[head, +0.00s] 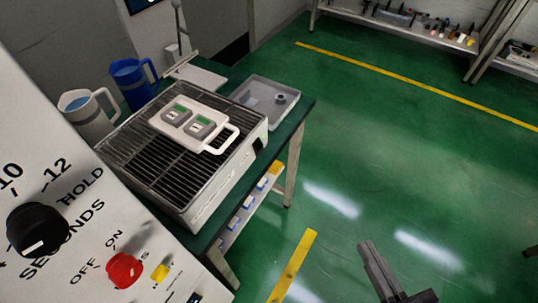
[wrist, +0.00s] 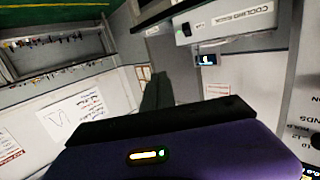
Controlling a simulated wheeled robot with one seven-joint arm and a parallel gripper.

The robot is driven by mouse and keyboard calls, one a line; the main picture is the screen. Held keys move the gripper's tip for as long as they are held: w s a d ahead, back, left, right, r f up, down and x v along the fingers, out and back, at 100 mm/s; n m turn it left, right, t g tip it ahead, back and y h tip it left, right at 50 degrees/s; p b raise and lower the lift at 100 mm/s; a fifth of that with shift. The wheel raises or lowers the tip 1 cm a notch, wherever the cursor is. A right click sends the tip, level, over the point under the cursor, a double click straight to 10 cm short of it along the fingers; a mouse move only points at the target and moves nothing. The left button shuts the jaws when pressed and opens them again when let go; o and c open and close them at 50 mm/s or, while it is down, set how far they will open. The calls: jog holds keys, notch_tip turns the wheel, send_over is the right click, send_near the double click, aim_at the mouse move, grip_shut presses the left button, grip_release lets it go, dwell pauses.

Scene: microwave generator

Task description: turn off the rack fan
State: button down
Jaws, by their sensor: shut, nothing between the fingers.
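The rack (head: 206,203) is a pale box with a dark slatted top, standing on a green-topped table at the left of the head view. A small black switch (head: 259,144) shows on its right end face. In the wrist view the pale rack face (wrist: 225,29) is at the upper right, with a "COOLING RACK" label and the black switch (wrist: 187,29). I cannot tell the switch's position. My gripper (head: 367,247) is low in the head view, right of the table and apart from the rack. Its fingers (wrist: 155,92) are shut and empty.
A white handled tray with two grey devices (head: 188,119) lies on the rack. Blue (head: 133,82) and white (head: 87,110) jugs stand behind it, and a grey tray (head: 266,97) beyond. A control panel (head: 95,225) fills the lower left. Green floor (head: 400,150) is open at right.

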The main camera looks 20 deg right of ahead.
jog(key=w+d+f+m+g, duration=0.1)
jog(key=w+d+f+m, duration=0.4)
jog(key=w, duration=0.4)
jog(key=w+d+f+m+g, duration=0.1)
jog(key=w+d+f+m, duration=0.25)
jog(key=w+d, duration=0.45)
jog(key=w+a+r+m+y, duration=0.2)
jog(key=w+a+y, duration=0.1)
jog(key=w+y, duration=0.3)
jog(key=s+a+n+g+y, duration=0.1)
jog(key=a+g+y, duration=0.1)
jog(key=a+y, duration=0.3)
jog(key=shift+s+a, duration=0.3)
jog(key=shift+a, duration=0.8)
jog(key=shift+w+f, duration=0.1)
jog(key=shift+f, duration=0.05)
jog(key=p, duration=0.3)
send_near(258, 147)
jog(key=w+a+f, duration=0.2)
jog(key=w+f, duration=0.1)
jog(key=w+a+f, duration=0.1)
jog(key=w, duration=0.1)
jog(key=shift+a+f, duration=0.15)
jog(key=shift+f, duration=0.15)
